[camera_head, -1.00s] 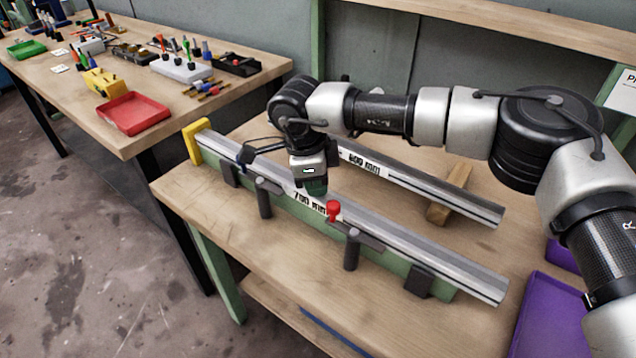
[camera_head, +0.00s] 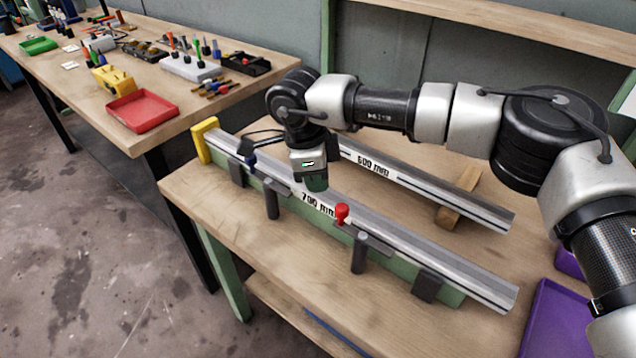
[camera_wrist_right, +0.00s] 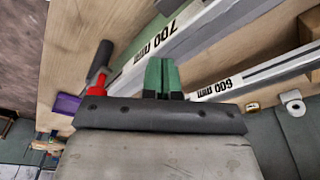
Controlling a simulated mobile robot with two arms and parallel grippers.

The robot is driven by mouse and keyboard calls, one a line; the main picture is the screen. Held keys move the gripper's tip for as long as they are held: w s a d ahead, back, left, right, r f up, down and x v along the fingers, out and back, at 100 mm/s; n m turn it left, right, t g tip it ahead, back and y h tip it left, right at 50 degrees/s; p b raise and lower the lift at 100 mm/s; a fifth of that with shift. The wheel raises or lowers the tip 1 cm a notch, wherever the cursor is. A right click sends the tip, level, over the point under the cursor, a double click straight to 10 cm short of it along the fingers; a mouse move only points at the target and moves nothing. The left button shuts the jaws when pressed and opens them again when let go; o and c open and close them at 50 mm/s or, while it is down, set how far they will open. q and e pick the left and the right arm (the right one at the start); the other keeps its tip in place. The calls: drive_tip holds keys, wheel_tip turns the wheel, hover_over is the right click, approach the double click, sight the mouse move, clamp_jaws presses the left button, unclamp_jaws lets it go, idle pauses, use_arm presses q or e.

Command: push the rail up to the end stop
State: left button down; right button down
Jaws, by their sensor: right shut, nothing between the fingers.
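The long grey rail marked 700 mm (camera_head: 430,246) lies in a green fixture (camera_head: 293,217) along the front of the bench. The yellow end stop (camera_head: 203,140) stands at its far left end. I cannot tell whether the rail touches the stop. My right gripper (camera_head: 316,184) is shut and empty, pointing down over the rail's middle, left of the red knob (camera_head: 342,213). In the right wrist view its green fingers (camera_wrist_right: 162,75) are together beside the 700 mm rail (camera_wrist_right: 190,35). Contact with the rail cannot be told. My left gripper is out of view.
A second rail marked 600 mm (camera_head: 420,184) lies behind, with a wooden block (camera_head: 458,200) under it. Dark clamps with handles (camera_head: 359,252) stand along the fixture's front. Purple bins (camera_head: 560,318) are at the right. A side table (camera_head: 85,88) holds trays and tools.

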wheel_tip(320, 180, up, 9)
drive_tip(key=a, duration=0.1)
drive_tip(key=shift+s, duration=0.15)
drive_tip(key=shift+a+r, duration=0.1)
